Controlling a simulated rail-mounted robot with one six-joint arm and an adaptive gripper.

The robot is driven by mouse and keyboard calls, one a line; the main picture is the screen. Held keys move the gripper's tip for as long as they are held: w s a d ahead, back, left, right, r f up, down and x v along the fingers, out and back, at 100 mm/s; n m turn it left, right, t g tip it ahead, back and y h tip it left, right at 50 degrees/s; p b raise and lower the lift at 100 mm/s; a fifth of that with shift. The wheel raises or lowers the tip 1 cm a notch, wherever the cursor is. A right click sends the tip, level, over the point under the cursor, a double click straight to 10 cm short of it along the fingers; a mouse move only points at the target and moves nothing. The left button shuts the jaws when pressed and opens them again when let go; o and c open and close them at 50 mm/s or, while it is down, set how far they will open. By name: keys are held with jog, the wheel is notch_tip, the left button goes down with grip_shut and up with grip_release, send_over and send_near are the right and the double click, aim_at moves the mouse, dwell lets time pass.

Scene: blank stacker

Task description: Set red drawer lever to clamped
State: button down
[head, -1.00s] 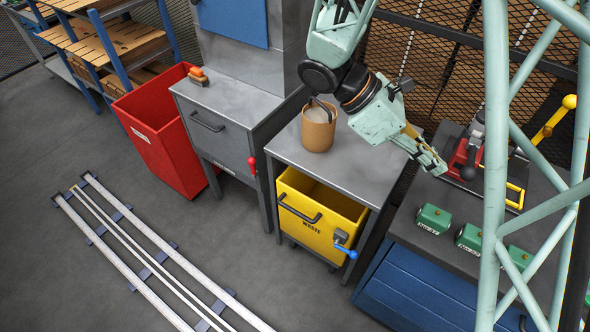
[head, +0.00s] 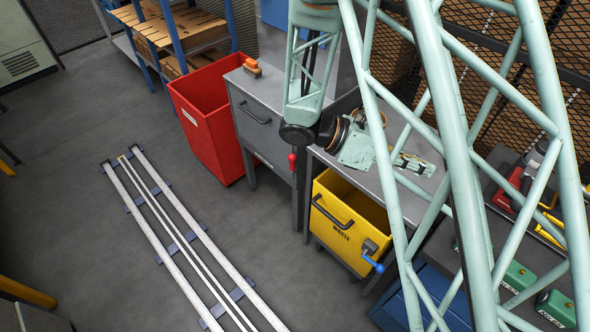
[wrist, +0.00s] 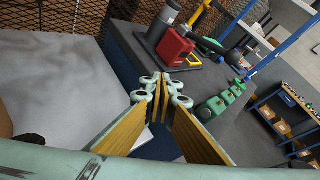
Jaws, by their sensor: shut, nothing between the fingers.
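The red drawer lever (head: 292,158) shows as a small red knob at the right front edge of the grey drawer cabinet (head: 262,135) in the head view. Its shaft is too small and partly hidden to read its setting. My gripper (head: 428,168) is over the grey table to the right of that cabinet, well apart from the lever. In the wrist view my gripper (wrist: 162,84) has its fingertips together with nothing between them. The lever does not show in the wrist view.
A yellow waste bin (head: 338,228) with a blue-handled lever (head: 373,263) sits under the grey table. A red bin (head: 208,125) stands left of the cabinet. Green blocks (wrist: 215,105) and a red device (wrist: 174,48) occupy the right bench. Floor rails (head: 185,245) lie in front.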

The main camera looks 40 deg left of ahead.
aim_at(293, 164)
jog(key=s+a+f+n+t+y, duration=0.1)
jog(key=a+f+n+t, duration=0.2)
jog(key=a, duration=0.4)
jog(key=s+a+f+n+t+y, duration=0.1)
jog(key=a+f+n+t+y, duration=0.1)
jog(key=a+f+n, duration=0.2)
jog(key=s+a+f+n+t+y, duration=0.1)
jog(key=a+f+n+t, duration=0.2)
jog(key=a, duration=0.8)
notch_tip(293, 164, down, 3)
jog(key=shift+r+n+t+b, duration=0.1)
jog(key=shift+n+t+b, duration=0.2)
jog(key=shift+n, duration=0.3)
jog(key=s+a+f+n+t+y, duration=0.1)
jog(key=s+a+f+n+y, duration=0.4)
jog(key=a+f, duration=0.2)
jog(key=s+a+f+n+t+y, duration=0.2)
jog(key=s+a+f+n+y, duration=0.3)
jog(key=a+f, duration=0.3)
notch_tip(293, 164, down, 4)
jog(key=shift+s+r+n+y, duration=0.1)
jog(key=shift+s+n+y, duration=0.3)
jog(key=shift+s+n, duration=0.35)
jog(key=shift+w, duration=0.2)
